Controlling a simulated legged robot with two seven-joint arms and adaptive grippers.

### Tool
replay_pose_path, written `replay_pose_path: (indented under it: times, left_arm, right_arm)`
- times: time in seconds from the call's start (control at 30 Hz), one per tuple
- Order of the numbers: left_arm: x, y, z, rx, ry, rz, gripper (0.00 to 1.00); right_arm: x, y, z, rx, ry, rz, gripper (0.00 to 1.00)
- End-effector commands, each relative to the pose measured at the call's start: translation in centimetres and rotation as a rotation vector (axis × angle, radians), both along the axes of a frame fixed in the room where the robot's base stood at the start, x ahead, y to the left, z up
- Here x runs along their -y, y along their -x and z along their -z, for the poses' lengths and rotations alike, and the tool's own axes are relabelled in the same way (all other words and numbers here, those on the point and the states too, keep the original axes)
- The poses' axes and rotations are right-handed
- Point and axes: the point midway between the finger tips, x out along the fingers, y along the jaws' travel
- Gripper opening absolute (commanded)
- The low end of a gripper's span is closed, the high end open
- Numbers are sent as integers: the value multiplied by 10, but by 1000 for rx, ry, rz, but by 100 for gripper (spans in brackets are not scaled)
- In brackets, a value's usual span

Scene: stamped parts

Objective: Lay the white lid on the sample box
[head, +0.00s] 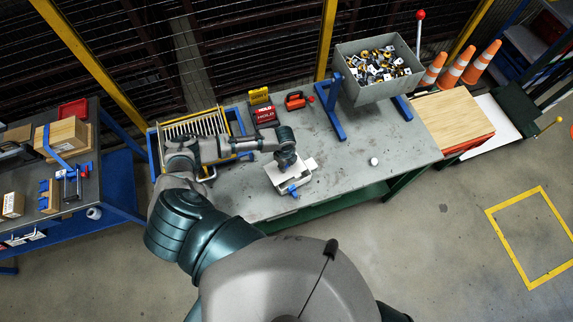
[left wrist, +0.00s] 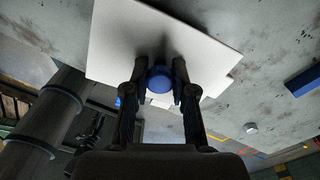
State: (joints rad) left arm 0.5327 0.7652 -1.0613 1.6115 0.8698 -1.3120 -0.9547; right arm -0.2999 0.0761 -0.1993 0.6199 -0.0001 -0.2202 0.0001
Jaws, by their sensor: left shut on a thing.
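The white lid (left wrist: 120,40) is a flat plate with a round blue knob (left wrist: 160,80). In the left wrist view the fingers of my left gripper (left wrist: 160,88) are closed on both sides of the knob. In the head view my left gripper (head: 287,162) is right above the sample box (head: 291,185), a pale box with a blue part on its front, near the table's front edge. The lid (head: 309,163) shows beside the gripper, over the box and looking turned against it. Whether lid and box touch I cannot tell. My right gripper is not in view.
On the grey table (head: 345,150) stand a rack of plates (head: 193,125), red and yellow HOLD blocks (head: 265,115), an orange-red item (head: 296,101) and a grey bin of parts (head: 378,85) on a blue stand. A small white round thing (head: 374,161) lies right of the box. The table between is clear.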

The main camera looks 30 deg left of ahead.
Motion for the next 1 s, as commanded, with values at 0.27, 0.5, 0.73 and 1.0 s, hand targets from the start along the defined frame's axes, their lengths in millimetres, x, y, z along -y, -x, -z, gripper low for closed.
replay_pose_path:
  times: [0.27, 0.5, 0.73, 1.0]
  left_arm:
    - [14, -1, -2, 3, -8, 4, 0]
    - [19, -1, -1, 2, -11, 5, 0]
    - [19, -1, 0, 2, -11, 5, 0]
    - [21, 0, -1, 3, -13, 6, 0]
  right_arm:
    - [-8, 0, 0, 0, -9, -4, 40]
    - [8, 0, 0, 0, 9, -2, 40]
    - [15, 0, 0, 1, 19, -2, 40]
    - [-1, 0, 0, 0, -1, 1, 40]
